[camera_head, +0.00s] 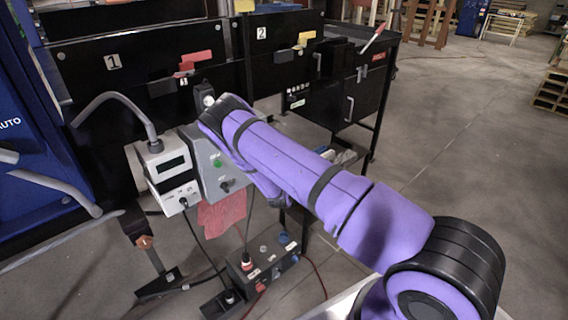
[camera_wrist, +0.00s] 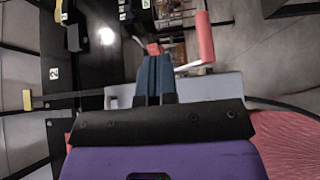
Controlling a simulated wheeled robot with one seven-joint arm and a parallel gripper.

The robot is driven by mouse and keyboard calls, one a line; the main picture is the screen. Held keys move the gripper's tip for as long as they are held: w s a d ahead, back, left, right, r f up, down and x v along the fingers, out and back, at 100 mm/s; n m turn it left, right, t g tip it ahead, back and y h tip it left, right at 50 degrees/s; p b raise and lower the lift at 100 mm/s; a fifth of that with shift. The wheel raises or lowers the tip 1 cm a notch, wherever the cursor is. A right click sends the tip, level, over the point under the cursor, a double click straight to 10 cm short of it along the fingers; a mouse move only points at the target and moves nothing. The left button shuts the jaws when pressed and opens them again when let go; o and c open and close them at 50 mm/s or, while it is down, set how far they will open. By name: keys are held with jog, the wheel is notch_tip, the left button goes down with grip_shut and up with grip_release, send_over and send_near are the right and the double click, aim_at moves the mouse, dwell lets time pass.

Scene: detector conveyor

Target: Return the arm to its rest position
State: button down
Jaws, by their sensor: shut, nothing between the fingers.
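A grey surface (camera_wrist: 222,88) lies behind the fingers.
A white meter box (camera_head: 168,170) stands left of the grey box. A red cloth (camera_head: 222,212) hangs below. A dark switch box (camera_head: 265,258) and cables are lower down. Black numbered cabinets (camera_head: 140,60) stand behind. Open floor (camera_head: 470,130) lies to the right.

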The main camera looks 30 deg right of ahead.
jog(key=s+d+r+m+g+h, duration=0.1)
jog(key=s+r+m+g, duration=0.35)
jog(key=r, duration=0.65)
jog(key=s+d+r+m+g, duration=0.1)
jog(key=s+r+m+g, duration=0.3)
jog(key=r, duration=0.6)
jog(key=s+d+r+m+g+h, duration=0.1)
jog(key=s+r+m+g, duration=0.35)
jog(key=r, duration=0.65)
jog(key=s+a+r+n+t+y, duration=0.1)
jog(key=s+a+r+y, duration=0.3)
jog(key=s, duration=0.7)
jog(key=s+a+r+n+t+y, duration=0.1)
jog(key=s+a+r+y, duration=0.4)
jog(key=s, duration=0.6)
jog(key=s+a+r+n+t+y, duration=0.1)
jog(key=s+a+r+t+y, duration=0.1)
jog(key=s+a+r+y, duration=0.2)
jog(key=s+a+r, duration=0.3)
jog(key=s+r, duration=0.1)
jog(key=s, duration=0.3)
jog(key=shift+s+a+r+y, duration=0.25)
jog(key=shift+s+a+y, duration=0.05)
jog(key=shift+s+a, duration=0.05)
